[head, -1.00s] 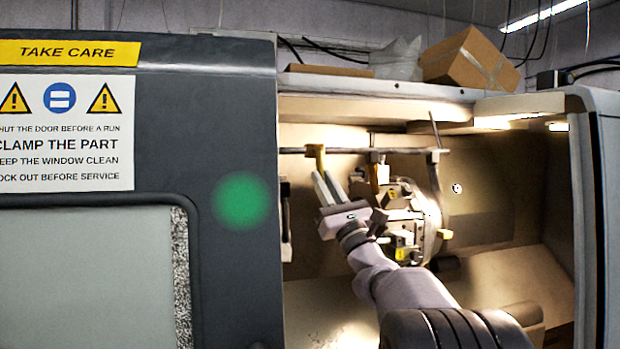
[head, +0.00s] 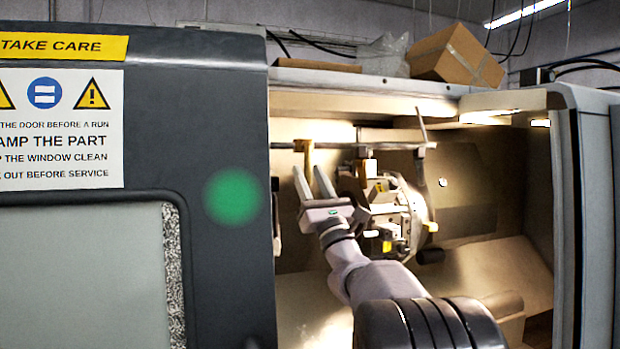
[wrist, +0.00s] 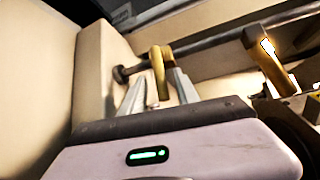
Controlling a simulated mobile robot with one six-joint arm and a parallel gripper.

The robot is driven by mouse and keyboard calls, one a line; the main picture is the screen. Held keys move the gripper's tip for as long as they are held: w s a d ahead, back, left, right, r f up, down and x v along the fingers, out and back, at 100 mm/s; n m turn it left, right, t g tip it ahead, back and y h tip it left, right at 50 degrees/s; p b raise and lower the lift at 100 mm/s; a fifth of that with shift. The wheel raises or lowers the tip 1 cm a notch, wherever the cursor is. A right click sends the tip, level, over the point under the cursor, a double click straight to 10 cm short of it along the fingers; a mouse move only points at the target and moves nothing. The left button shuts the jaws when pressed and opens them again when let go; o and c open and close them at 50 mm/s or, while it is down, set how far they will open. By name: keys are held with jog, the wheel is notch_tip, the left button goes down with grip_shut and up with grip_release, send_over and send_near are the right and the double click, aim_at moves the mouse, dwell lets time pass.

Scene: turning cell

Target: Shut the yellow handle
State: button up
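A yellow handle (head: 309,158) hangs down from a horizontal bar inside the open machine in the head view. It also shows near the middle of the wrist view (wrist: 159,72). My gripper (head: 309,177) is open just below it, fingers pointing up. In the wrist view the fingers (wrist: 158,88) stand on either side of the handle's lower end, with gaps visible. I cannot tell how deep the handle sits between them. A second yellow-orange handle (head: 366,170) is on the same bar to the right, also in the wrist view (wrist: 268,62).
A round chuck (head: 410,215) with jaws and yellow marks is right of my gripper. The dark sliding door (head: 230,120) borders the opening at left, a grey frame (head: 592,200) at right. A pale wall (wrist: 105,60) is close at left in the wrist view. A cardboard box (head: 455,60) lies on top.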

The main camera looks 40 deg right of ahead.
jog(key=shift+s, duration=0.1)
jog(key=b+v, duration=0.3)
jog(key=v, duration=1.4)
jog(key=shift+b, duration=0.35)
